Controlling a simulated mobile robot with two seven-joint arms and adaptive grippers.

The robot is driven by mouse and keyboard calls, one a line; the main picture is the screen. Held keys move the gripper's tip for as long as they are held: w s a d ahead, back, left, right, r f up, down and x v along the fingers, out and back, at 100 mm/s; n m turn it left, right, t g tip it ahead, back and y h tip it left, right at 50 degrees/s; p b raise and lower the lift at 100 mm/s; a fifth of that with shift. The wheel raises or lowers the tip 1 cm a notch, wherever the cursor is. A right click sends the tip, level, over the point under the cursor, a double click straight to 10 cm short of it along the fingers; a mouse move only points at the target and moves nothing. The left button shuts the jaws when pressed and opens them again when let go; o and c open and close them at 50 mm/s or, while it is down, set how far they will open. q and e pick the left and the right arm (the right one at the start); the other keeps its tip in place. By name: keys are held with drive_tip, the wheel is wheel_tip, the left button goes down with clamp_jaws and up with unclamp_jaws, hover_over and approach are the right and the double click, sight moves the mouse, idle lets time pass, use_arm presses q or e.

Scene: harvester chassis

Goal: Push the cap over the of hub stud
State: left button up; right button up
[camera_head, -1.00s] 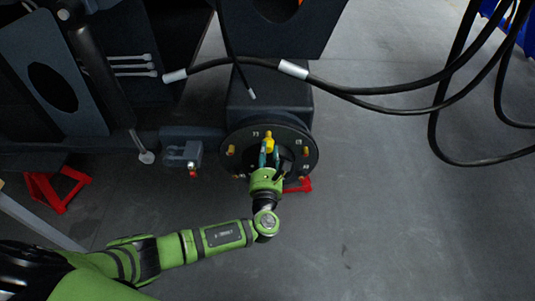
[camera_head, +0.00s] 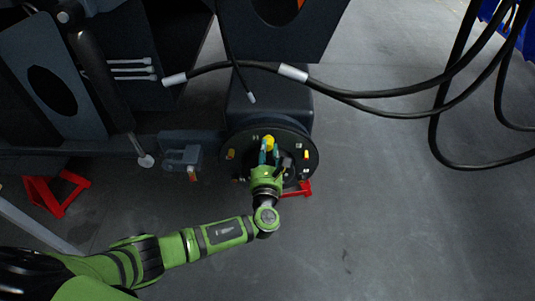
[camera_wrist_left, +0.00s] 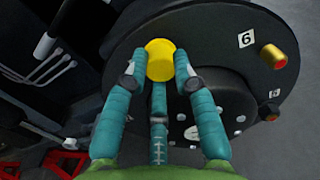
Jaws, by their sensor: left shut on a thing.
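The yellow cap (camera_wrist_left: 160,60) is held between the fingertips of my left gripper (camera_wrist_left: 158,78), in front of the upper part of the round black hub (camera_wrist_left: 215,35). The cap also shows in the head view (camera_head: 269,142), at the top of the hub (camera_head: 240,170), with my left gripper (camera_head: 268,158) just below it. The stud behind the cap is hidden, so I cannot tell how far the cap sits over it. Another stud (camera_wrist_left: 272,56), brass-coloured, sticks out beside the label 6. My right gripper is not in view.
Black hoses (camera_head: 390,95) hang across the top and right. The dark chassis (camera_head: 60,90) stands at the left, with a grey bracket (camera_head: 180,155) beside the hub. Red stands (camera_head: 45,195) are on the floor. The floor at right is clear.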

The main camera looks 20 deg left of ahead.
use_arm(q)
drive_tip(key=shift+w+a, duration=0.2)
drive_tip(key=shift+w, duration=0.4)
drive_tip(key=o, duration=0.9)
drive_tip(key=shift+o, duration=0.2)
drive_tip(key=shift+p+v, duration=0.95)
drive_tip(key=shift+v, duration=1.25)
drive_tip(key=shift+s+d, duration=0.1)
drive_tip(key=shift+s, duration=0.2)
